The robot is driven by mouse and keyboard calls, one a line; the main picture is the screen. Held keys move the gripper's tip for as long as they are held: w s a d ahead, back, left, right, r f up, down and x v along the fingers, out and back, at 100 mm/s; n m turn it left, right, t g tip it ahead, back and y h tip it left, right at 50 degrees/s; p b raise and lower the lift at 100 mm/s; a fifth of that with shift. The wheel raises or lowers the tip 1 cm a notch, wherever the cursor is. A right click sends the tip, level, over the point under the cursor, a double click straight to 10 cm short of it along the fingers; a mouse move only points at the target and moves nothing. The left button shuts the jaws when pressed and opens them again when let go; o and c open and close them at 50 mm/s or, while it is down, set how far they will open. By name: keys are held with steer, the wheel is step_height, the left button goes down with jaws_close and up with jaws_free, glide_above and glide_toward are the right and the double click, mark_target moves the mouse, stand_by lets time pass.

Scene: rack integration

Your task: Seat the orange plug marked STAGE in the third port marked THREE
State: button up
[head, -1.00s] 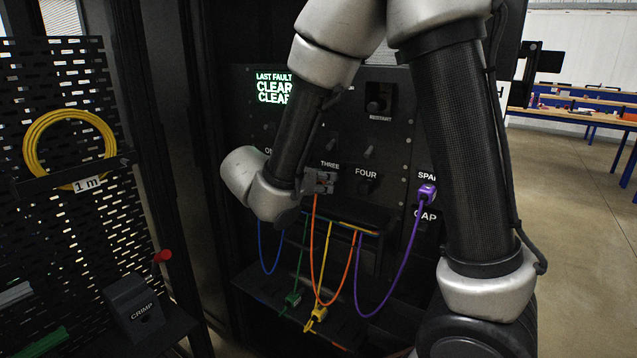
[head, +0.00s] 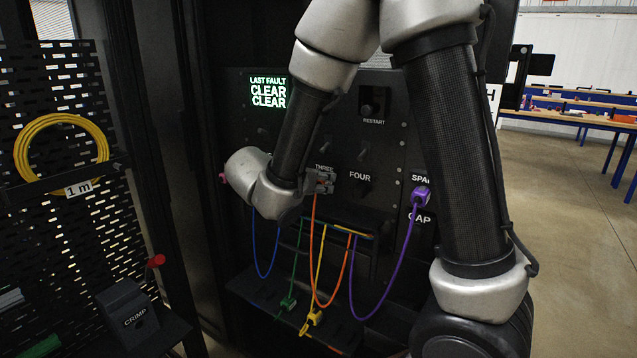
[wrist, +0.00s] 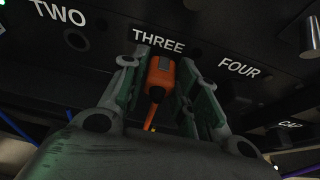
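The orange plug (wrist: 160,74) sits between the two fingertips of my gripper (wrist: 162,68) in the wrist view, just below the label THREE (wrist: 158,42). The fingers lie close along both its sides and look shut on it. Its orange cable (head: 343,270) hangs in a loop from my gripper (head: 320,182) to a strip below. The STAGE mark cannot be read. The third port is hidden behind the plug and fingers, so I cannot tell whether the plug's tip is inside it.
A purple plug (head: 420,195) is at the SPARE label on the right. A green plug (head: 288,303) and a yellow plug (head: 314,318) hang low on their cables. Toggle switches and a RESTART knob (head: 373,100) stick out above. A pegboard (head: 95,140) stands left.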

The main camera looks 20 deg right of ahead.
steer(key=shift+o, duration=1.3)
steer(key=shift+a, duration=0.1)
steer(key=v, duration=1.2)
